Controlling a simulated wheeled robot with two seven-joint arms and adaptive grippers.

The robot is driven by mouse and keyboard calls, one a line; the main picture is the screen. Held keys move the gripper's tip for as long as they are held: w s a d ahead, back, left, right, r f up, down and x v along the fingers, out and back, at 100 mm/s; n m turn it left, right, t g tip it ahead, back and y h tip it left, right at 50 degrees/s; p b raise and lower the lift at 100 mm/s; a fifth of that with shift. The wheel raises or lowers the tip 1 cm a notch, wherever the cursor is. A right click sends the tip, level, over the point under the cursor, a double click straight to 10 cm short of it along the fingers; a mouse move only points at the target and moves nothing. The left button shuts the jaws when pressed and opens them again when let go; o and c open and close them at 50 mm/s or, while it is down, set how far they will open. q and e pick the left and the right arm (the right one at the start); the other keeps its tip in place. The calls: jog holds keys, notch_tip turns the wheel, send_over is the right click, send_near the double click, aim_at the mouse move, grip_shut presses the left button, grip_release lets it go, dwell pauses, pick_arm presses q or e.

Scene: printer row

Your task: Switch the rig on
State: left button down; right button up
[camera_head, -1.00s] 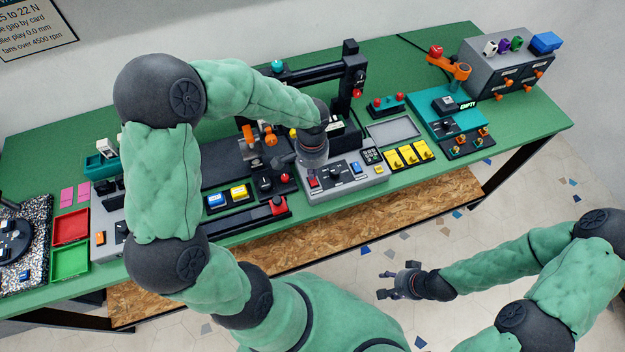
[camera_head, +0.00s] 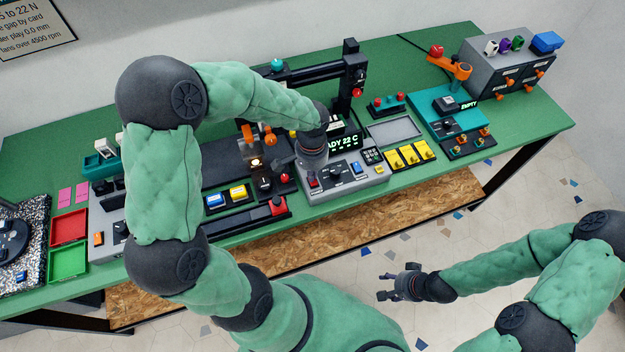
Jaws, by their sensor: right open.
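The grey control box (camera_head: 345,186) of the rig stands at the front middle of the green bench. Its display (camera_head: 343,143) is lit with green text, of which "ADY 22 C" can be read. A red switch (camera_head: 312,180) sits at its left end and a blue one (camera_head: 357,168) further right. A small lamp (camera_head: 257,162) on the machine behind glows. My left gripper (camera_head: 284,162) is over the left end of the box, close to the red switch; its fingers are partly hidden, and contact is unclear. My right gripper (camera_head: 384,287) is open and empty, low in front of the bench.
Yellow switches (camera_head: 410,154) and a teal unit (camera_head: 447,122) are to the right. Red (camera_head: 69,229) and green (camera_head: 68,260) trays sit at far left.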

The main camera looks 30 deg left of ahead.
pick_arm(q)
jog(key=shift+r, duration=0.1)
jog(key=shift+r+p, duration=2.75)
jog(key=shift+r, duration=0.7)
